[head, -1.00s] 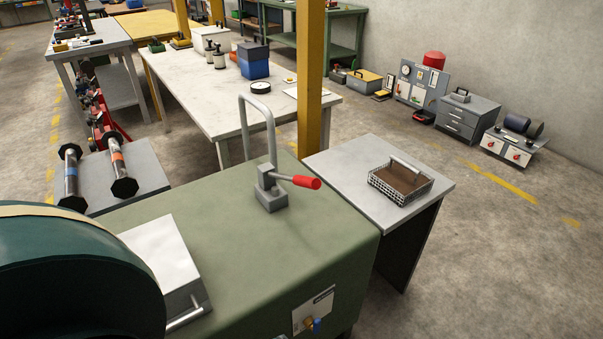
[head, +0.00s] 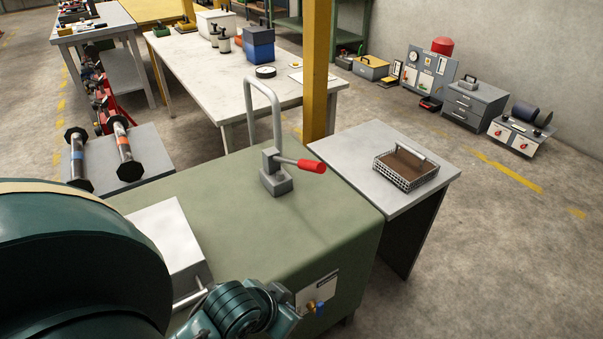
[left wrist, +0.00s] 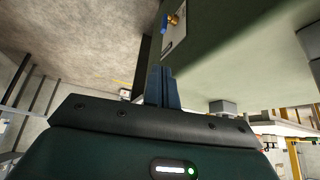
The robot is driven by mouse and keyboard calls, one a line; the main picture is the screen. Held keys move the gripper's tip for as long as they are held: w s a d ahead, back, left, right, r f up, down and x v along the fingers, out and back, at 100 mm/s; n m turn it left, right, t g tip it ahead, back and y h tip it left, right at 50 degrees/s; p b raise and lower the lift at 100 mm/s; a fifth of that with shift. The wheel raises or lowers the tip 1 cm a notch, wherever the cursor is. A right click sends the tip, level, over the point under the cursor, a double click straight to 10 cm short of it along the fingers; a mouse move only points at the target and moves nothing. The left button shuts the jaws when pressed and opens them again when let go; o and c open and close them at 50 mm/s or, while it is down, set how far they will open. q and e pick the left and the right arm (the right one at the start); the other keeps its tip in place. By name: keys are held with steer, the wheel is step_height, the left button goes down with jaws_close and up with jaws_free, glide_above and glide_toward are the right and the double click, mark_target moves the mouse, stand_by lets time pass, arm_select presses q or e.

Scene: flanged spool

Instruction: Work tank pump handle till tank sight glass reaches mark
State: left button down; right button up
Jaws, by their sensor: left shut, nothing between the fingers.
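The green tank (head: 245,235) fills the middle of the head view. On its top stands a grey pump (head: 274,180) with a lever handle that has a red grip (head: 312,166) pointing right. A bent grey pipe (head: 278,110) rises beside the pump. A pale plate (head: 314,290) with a brass and blue fitting is on the tank's front; I cannot make out a sight glass. My left gripper (left wrist: 161,86) is shut and empty in the left wrist view, apart from the tank's front (left wrist: 215,50). In the head view, only arm links show at the bottom. My right gripper is not in view.
A light box with a bar handle (head: 168,240) sits on the tank's left. A side table (head: 365,150) on the right bears a wire basket (head: 405,170). A yellow post (head: 317,75) stands behind the tank. Open floor lies to the right.

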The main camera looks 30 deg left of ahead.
mark_target(296, 162)
arm_select(q)
steer(key=w+a+r+n+t+h, duration=0.1)
steer(key=w+a+r+n+t, duration=0.1)
steer(key=w+a+r+t, duration=0.4)
steer(key=w+a+r+n+t+h, duration=0.1)
steer(key=w+a+r+t, duration=0.15)
steer(key=w+a, duration=0.65)
steer(key=w+a+r+t+h, duration=0.3)
steer(key=r+h, duration=0.1)
steer(key=r, duration=0.3)
steer(key=shift+w+a+t, duration=0.2)
steer(key=shift+a+t, duration=0.05)
steer(key=shift+t, duration=0.1)
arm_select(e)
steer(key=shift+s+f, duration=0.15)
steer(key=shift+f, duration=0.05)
